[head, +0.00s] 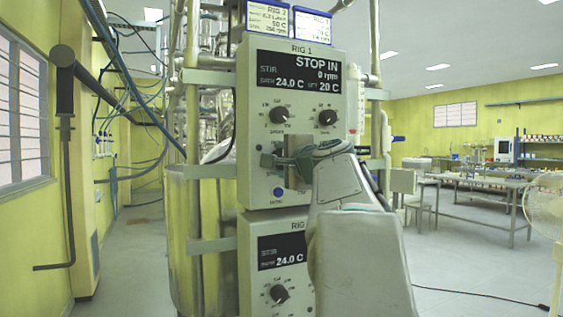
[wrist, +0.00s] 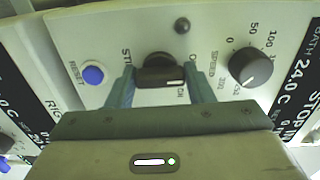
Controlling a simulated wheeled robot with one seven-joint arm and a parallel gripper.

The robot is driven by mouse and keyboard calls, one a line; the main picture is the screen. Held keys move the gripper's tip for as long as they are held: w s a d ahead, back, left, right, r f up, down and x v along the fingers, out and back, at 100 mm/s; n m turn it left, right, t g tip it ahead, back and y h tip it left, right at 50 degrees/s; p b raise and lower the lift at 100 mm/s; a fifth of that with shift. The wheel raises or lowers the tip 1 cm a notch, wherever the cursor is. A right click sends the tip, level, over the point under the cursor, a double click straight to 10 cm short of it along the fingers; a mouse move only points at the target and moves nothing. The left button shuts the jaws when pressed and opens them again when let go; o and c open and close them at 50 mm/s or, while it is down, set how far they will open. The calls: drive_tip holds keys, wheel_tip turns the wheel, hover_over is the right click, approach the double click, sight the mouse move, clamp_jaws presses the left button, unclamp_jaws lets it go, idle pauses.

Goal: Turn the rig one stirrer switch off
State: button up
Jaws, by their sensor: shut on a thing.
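The rig one panel (head: 255,100) stands upright in the middle of the head view. Its display (head: 298,75) reads STOP IN, 0 rpm, bath 24.0 C, set 20 C. The stirrer switch (wrist: 158,72) is a black knob in the wrist view, with a pale mark at its right end near the ON label. My gripper (wrist: 160,80) is shut on this knob, one finger at each side. In the head view my gripper (head: 292,162) is against the lower panel and hides most of the switch. A small lamp (wrist: 182,25) beside the switch looks dark.
A blue RESET button (wrist: 92,75) and a black speed knob (wrist: 249,67) flank the switch. A second panel (head: 255,225) is directly below rig one. Metal pipes and a glass vessel stand to the left. The floor (head: 445,260) at right is open before tables.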

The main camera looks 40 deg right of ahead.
drive_tip(key=o, duration=1)
drive_tip(key=shift+s, duration=0.1)
drive_tip(key=v, duration=1.3)
drive_tip(key=shift+s+b, duration=0.3)
drive_tip(key=shift+b, duration=0.15)
drive_tip(key=shift+w+a+f, duration=0.1)
drive_tip(key=shift+f, duration=0.05)
